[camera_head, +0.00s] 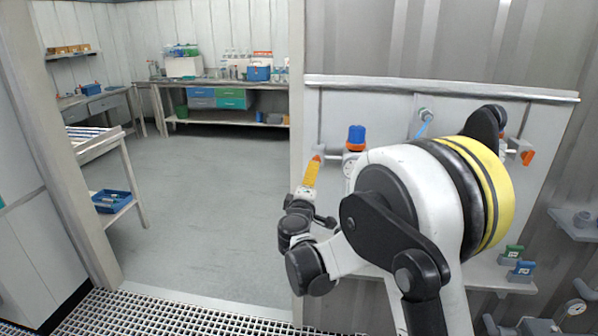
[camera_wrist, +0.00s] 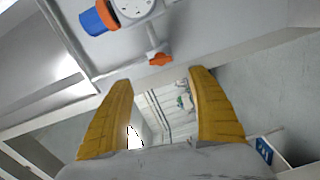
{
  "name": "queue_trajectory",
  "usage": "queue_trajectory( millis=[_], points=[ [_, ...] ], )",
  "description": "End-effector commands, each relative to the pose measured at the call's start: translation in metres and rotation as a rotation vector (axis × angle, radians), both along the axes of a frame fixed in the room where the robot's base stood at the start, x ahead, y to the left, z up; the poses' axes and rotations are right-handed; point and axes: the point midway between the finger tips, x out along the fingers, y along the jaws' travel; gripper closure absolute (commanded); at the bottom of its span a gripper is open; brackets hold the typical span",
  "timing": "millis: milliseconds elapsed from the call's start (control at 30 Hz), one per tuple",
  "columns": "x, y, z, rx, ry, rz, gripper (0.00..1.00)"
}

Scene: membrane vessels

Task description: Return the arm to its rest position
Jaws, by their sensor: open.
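My arm reaches out in front of the wall panel on the right in the head view. My gripper (camera_wrist: 162,105) shows two yellow fingers spread apart in the wrist view, with nothing between them. In the head view one yellow finger (camera_head: 311,174) points upward beside the panel's left edge; the other is hidden there. A blue-capped fitting (camera_head: 356,137) with a round gauge stands on the panel near the gripper. The wrist view also shows the blue cap (camera_wrist: 95,20), the gauge (camera_wrist: 133,8) and an orange handle (camera_wrist: 160,59) beyond the fingers, apart from them.
The wall panel (camera_head: 385,110) is close to my arm. A ledge (camera_head: 480,272) below it holds a green and a blue item. An open doorway on the left leads to clear floor (camera_head: 205,190), a workbench (camera_head: 225,84) and a shelf with a blue tray (camera_head: 111,201).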

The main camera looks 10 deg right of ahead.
Motion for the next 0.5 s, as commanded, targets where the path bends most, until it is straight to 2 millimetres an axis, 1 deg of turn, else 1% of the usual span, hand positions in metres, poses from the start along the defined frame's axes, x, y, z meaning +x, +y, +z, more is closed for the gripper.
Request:
queue_trajectory(
  millis=[67, 167, 267, 300, 367, 400, 467, 500],
  points=[
    [-0.010, -0.012, 0.009, 0.042, 0.013, -0.021, 0.32],
    [-0.035, -0.035, 0.024, 0.150, 0.046, -0.071, 0.32],
    [-0.074, -0.063, 0.036, 0.299, 0.097, -0.137, 0.32],
    [-0.092, -0.072, 0.038, 0.360, 0.120, -0.162, 0.32],
    [-0.120, -0.084, 0.039, 0.453, 0.154, -0.200, 0.32],
    [-0.140, -0.090, 0.039, 0.515, 0.178, -0.225, 0.32],
    [-0.171, -0.096, 0.036, 0.607, 0.215, -0.258, 0.32],
    [-0.192, -0.099, 0.032, 0.668, 0.241, -0.279, 0.32]
  ],
)
